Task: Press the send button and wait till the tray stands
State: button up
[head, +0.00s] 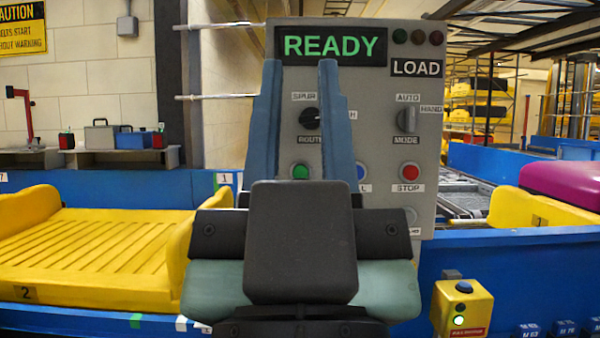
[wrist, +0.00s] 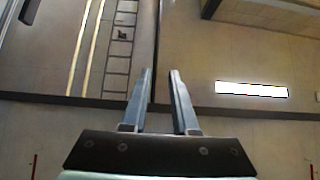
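The control panel (head: 400,110) stands upright behind my gripper (head: 299,65). Its display (head: 332,46) reads READY in green. A green button (head: 300,173) shows between my gripper's fingers, its label hidden. No label reading SEND is visible. A blue button (head: 361,173) is partly covered by the right finger; its label ends in L. The red STOP button (head: 410,172) is clear. A yellow tray (head: 80,250) marked 2 sits on the conveyor at left. My gripper points up with its fingers apart and nothing between them; it also shows in the wrist view (wrist: 161,72).
The ROUTE knob (head: 310,118) and MODE knob (head: 406,118) are on the panel. At right, a yellow tray (head: 540,210) stands by a magenta object (head: 565,183). A yellow box with buttons (head: 462,308) is at lower right. The wrist view shows only ceiling and walls.

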grip_shut()
dwell(1.4)
